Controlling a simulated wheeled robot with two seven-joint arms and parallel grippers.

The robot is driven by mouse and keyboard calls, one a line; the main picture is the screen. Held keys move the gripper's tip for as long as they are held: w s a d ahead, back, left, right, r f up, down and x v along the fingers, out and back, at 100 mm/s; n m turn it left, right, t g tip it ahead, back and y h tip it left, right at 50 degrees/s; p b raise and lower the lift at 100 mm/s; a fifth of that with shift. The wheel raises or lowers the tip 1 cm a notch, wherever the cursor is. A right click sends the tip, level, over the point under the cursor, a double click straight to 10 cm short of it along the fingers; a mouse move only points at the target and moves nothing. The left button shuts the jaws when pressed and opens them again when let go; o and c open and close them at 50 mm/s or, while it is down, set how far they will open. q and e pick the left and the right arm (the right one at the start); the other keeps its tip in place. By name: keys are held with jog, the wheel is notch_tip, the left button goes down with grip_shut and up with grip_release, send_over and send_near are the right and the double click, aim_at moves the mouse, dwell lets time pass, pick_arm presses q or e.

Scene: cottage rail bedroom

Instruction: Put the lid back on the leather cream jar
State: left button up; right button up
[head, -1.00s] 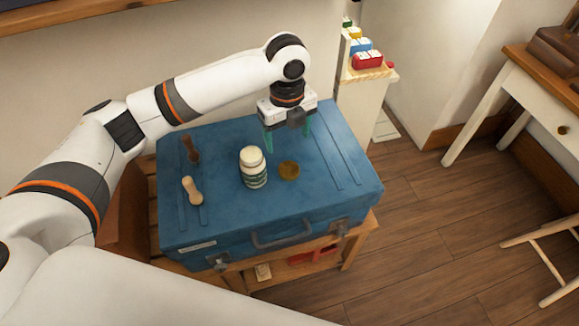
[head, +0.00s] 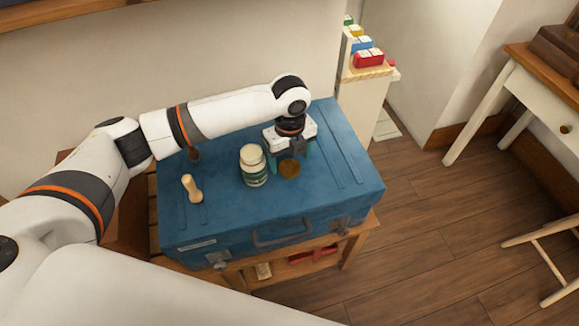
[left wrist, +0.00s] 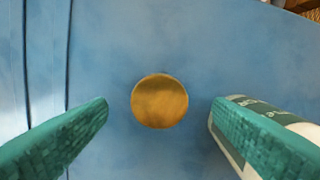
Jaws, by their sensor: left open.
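The lid, a round golden-brown disc (head: 289,169), lies flat on the blue suitcase (head: 220,215); it also shows in the left wrist view (left wrist: 159,101). The leather cream jar (head: 254,166), white with a green label, stands upright just left of the lid. Its top looks pale. Part of the jar (left wrist: 250,120) shows behind the right finger in the left wrist view. My left gripper (head: 291,160) is open and empty, with its green fingers (left wrist: 160,125) pointing down on either side of the lid, seemingly apart from it. My right gripper is not seen.
A pale wooden-handled tool (head: 192,188) lies on the suitcase left of the jar. A darker one (head: 194,153) is partly hidden by my arm. The suitcase rests on a wooden bench (head: 358,240). The suitcase's right side is clear.

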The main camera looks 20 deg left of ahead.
aim_at(290, 168)
pick_arm(q)
jog(key=shift+f, duration=1.55)
jog(key=c, duration=1.1)
notch_tip(290, 168, up, 10)
jog(key=shift+r+p, duration=0.1)
jog(key=shift+p, duration=0.2)
